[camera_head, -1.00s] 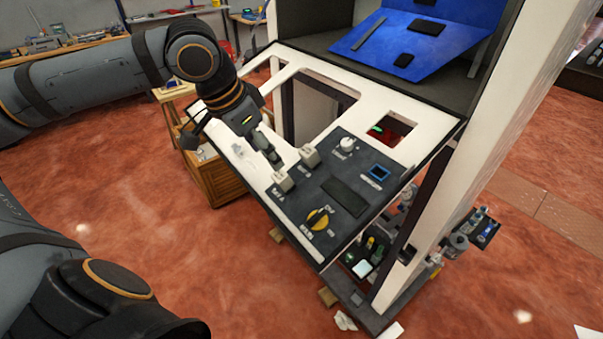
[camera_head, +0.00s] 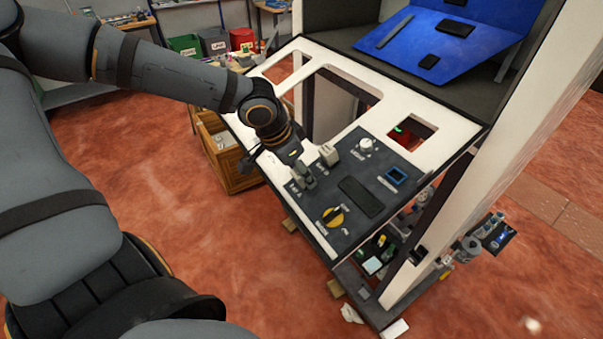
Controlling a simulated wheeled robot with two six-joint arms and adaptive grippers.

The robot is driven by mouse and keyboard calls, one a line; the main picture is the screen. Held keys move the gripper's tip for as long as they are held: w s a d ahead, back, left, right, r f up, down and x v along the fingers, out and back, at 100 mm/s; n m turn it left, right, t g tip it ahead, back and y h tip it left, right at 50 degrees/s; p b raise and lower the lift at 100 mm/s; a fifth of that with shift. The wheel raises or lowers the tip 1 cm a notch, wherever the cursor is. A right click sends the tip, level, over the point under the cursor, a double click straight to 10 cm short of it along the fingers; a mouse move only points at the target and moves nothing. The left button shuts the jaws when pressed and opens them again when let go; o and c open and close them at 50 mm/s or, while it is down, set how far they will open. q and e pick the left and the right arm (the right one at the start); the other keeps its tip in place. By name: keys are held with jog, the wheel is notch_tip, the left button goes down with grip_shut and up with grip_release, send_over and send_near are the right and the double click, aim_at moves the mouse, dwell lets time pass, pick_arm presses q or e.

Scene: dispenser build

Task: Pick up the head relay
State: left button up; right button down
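A control panel (camera_head: 362,192) on the white sloped worktop carries two small grey raised blocks. One grey block (camera_head: 329,154) is in plain view near the panel's upper left. The other block, at the panel's left edge, is largely covered by my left gripper (camera_head: 305,176). The labels are too small to read, so I cannot tell which part is the head relay. My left gripper points down at that left edge, very close to the covered block. Whether it touches or grips the block cannot be told. My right gripper is not in view.
The panel also bears a white knob (camera_head: 366,145), a yellow dial (camera_head: 333,217), a blue-framed square (camera_head: 395,176) and a dark rectangle (camera_head: 360,197). Rectangular openings cut the worktop behind. A blue sloped board (camera_head: 440,38) stands above. A wooden crate (camera_head: 238,172) sits on the floor at left.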

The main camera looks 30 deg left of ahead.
pick_arm(q)
jog(key=shift+w+d+f, duration=0.2)
jog(key=shift+f, duration=0.3)
jog(key=shift+s+a, duration=0.1)
jog(key=shift+a, duration=0.05)
jog(key=shift+c, duration=0.9)
jog(key=c, duration=1)
jog(key=shift+r, duration=0.1)
